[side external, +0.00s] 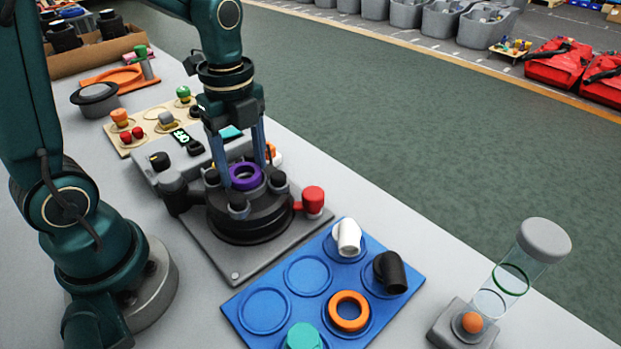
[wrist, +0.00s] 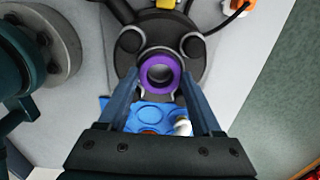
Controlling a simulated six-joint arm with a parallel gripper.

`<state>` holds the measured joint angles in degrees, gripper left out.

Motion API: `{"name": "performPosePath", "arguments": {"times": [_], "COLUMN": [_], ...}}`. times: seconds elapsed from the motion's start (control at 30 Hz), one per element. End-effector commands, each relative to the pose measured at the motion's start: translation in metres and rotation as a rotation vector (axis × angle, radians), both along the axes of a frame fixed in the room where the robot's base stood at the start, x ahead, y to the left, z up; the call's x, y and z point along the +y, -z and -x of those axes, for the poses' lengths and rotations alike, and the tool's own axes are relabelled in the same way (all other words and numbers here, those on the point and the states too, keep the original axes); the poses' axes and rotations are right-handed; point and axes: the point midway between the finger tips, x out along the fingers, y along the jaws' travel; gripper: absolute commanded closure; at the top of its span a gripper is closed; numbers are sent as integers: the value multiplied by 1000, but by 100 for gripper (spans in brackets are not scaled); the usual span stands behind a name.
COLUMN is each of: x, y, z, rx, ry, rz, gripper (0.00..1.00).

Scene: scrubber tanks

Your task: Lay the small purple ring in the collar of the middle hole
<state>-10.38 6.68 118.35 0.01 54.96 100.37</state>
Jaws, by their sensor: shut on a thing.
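My gripper (side external: 247,176) points straight down, its fingers shut on the small purple ring (side external: 246,177). In the wrist view the ring (wrist: 176,64) lies flat between the fingertips (wrist: 161,82). It is over the middle of the round black tank top (side external: 245,222), which also shows in the wrist view (wrist: 198,68). A pale curved edge shows around part of the ring there. The ring covers most of the middle hole and its collar. I cannot tell whether the ring touches the collar or is just above it.
Black knobs (side external: 278,179) stand around the hole, close to my fingers. A red knob (side external: 313,199) is at the right of the tank. In front lies a blue tray (side external: 265,310) with an orange ring (side external: 349,311), a white elbow (side external: 347,237) and a black elbow (side external: 391,271).

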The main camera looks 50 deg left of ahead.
Motion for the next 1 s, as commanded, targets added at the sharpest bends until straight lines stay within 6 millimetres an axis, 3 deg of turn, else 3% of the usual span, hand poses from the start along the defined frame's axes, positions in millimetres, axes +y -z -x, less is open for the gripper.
{"name": "performPosePath", "arguments": {"times": [0.37, 0.4, 0.47, 0.5, 1.0], "x": [0, 0, 0, 0, 0], "y": [1, 1, 1, 1, 1], "z": [0, 0, 0, 0, 0], "rx": [0, 0, 0, 0, 0], "ry": [0, 0, 0, 0, 0], "rz": [0, 0, 0, 0, 0], "gripper": [100, 26, 3, 0, 0]}}
